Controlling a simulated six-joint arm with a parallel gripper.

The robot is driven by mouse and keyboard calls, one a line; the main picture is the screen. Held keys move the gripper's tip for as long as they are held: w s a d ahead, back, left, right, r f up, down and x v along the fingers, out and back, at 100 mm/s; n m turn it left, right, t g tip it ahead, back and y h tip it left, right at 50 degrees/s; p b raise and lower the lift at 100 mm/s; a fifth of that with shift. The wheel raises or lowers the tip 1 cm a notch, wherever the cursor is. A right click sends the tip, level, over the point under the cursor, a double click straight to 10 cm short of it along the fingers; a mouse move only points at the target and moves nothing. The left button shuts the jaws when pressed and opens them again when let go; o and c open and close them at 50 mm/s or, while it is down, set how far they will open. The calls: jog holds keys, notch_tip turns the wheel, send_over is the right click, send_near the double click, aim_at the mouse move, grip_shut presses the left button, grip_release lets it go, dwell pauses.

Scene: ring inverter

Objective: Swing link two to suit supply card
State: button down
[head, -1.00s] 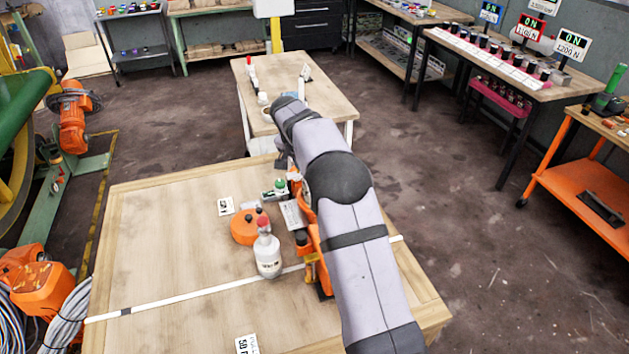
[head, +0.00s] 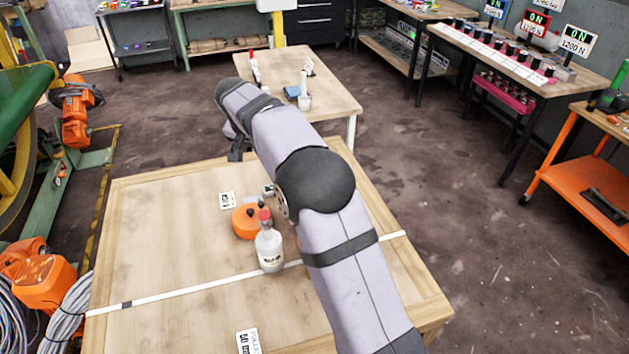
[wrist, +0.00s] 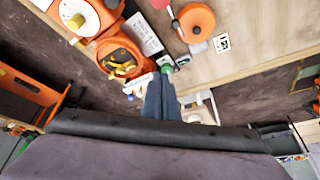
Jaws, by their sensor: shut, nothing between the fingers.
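In the wrist view, an orange housing with an open box (wrist: 120,62) holds several yellow pieces; which is link two I cannot tell. A grey printed plate (wrist: 143,34) sits beside it. A small white card (head: 227,200) lies on the bench and also shows in the wrist view (wrist: 222,44); its print is too small to read. Another card (head: 249,342) lies at the near edge, partly cut off. I cannot tell which is the supply card. My gripper (head: 236,153) is shut and empty above the bench's far edge. In the head view my arm hides the orange housing.
A white bottle with a red cap (head: 269,248) and a round orange object (head: 248,222) stand close together on the wooden bench (head: 160,235). A small green-topped part (wrist: 167,66) shows by my fingertips. The bench's left side is clear. A second table (head: 335,98) stands behind.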

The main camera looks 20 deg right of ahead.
jog(key=s+a+n+h, duration=0.1)
jog(key=s+a+n, duration=0.1)
jog(key=s+a, duration=0.15)
jog(key=s+d+f+n+h, duration=0.1)
jog(key=d+n, duration=0.1)
jog(key=n, duration=0.8)
jog(key=s+d+f+n+t+h, duration=0.1)
jog(key=d+f+n, duration=0.1)
jog(key=n, duration=0.9)
jog(key=s+d+f+n+t+h, duration=0.1)
jog(key=d+n, duration=0.2)
jog(key=n, duration=0.7)
jog(key=shift+s+f+n+h, duration=0.25)
jog(key=shift+s+n+h, duration=0.05)
jog(key=shift+n, duration=0.1)
jog(key=shift+f, duration=0.1)
jog(key=p+x, duration=0.2)
jog(key=x, duration=0.7)
jog(key=shift+w+d+f, duration=0.15)
jog(key=shift+d+f, duration=0.05)
jog(key=shift+d, duration=0.05)
jog(key=shift+w+d+p, duration=0.6)
jog(key=shift+w+d, duration=0.15)
jog(key=shift+d, duration=0.15)
jog(key=shift+w+d+p, duration=0.3)
jog(key=shift+w+d, duration=0.25)
jog(key=shift+d, duration=0.1)
